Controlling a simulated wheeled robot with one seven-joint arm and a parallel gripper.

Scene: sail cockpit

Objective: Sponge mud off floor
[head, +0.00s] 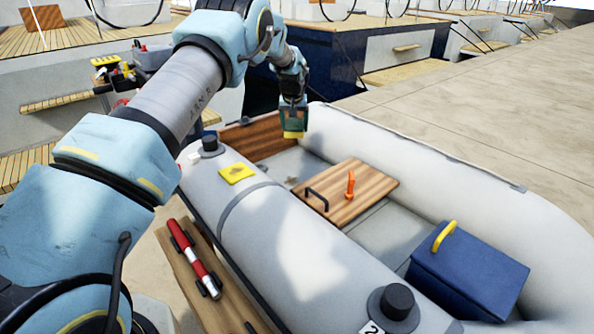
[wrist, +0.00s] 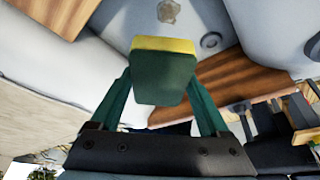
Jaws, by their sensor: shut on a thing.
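My gripper (wrist: 161,95) is shut on a sponge (wrist: 163,75) with a dark green body and a yellow layer at its far side. In the head view my gripper (head: 293,110) holds the sponge (head: 293,133) above the stern end of the grey inflatable boat, clear of its floor. A brownish mud patch (wrist: 169,11) shows on the boat's grey floor (wrist: 140,18) at the top of the wrist view. In the head view a small pale brown patch on the floor (head: 291,180) lies below the sponge, partly hidden by the near tube.
A wooden seat board (head: 362,190) with a black handle and an orange item crosses the boat. A blue box (head: 467,275) with a yellow handle stands farther forward. A yellow cloth-like square (head: 237,173) lies on the near tube (head: 300,250). A wooden transom (head: 262,137) closes the stern.

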